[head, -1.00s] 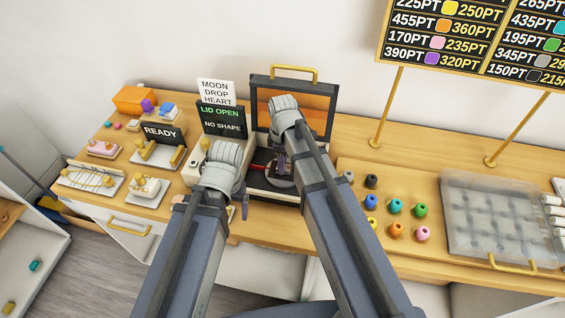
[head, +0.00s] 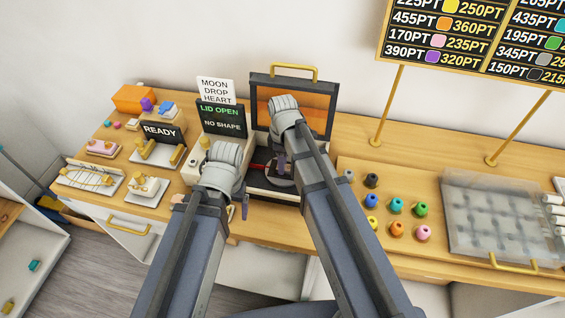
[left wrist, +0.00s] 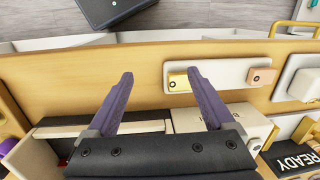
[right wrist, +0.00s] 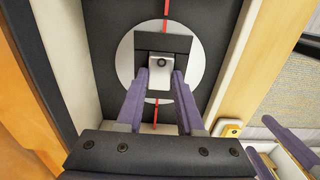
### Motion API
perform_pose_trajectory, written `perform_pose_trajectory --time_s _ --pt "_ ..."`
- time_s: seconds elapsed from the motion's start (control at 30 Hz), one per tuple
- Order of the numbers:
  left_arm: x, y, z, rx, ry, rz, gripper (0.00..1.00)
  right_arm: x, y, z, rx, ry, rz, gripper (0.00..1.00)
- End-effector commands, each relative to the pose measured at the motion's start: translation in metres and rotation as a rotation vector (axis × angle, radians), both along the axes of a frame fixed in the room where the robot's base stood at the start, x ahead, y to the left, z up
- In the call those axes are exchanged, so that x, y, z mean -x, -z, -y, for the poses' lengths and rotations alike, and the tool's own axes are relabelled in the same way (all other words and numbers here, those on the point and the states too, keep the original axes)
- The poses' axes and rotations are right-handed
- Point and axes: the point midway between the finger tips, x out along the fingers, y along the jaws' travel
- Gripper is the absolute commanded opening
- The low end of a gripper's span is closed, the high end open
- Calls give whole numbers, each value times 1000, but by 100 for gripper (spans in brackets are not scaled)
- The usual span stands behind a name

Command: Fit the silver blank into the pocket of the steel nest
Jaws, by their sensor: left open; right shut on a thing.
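The silver blank (right wrist: 158,63) is a small block with a dark round hole, seen in the right wrist view between the fingertips of my right gripper (right wrist: 164,78). That gripper is shut on it, over the light grey round steel nest (right wrist: 128,66) inside the open machine. A dark rectangular area, perhaps the pocket, lies beside the blank. I cannot tell whether the blank is seated or just above. In the head view my right arm hides most of the nest. My left gripper (left wrist: 161,76) is open and empty, in front of the machine at the counter's front edge.
The machine's lid (head: 317,104) is raised behind my right gripper. Its screen (head: 221,118) reads "LID OPEN" and "NO SHAPE". Several coloured beads (head: 397,206) stand to the right. White display plates (head: 90,178) stand at the left.

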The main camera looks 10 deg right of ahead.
Motion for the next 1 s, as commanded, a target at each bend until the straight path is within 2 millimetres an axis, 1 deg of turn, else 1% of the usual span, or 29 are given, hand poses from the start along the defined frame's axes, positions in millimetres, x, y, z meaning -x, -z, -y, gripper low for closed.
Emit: perform_pose_trajectory --time_s 0.4,0.43,0.7,0.73,1.0 --pt "0 1 0 0 0 0 87 0 1 0 0 0 0 0" --pt "0 1 0 0 0 0 87 0 1 0 0 0 0 39" --pt "0 1 0 0 0 0 87 0 1 0 0 0 0 69" --pt "0 1 0 0 0 0 87 0 1 0 0 0 0 71" --pt "0 0 0 0 -1 0 87 0 0 0 0 0 0 71"
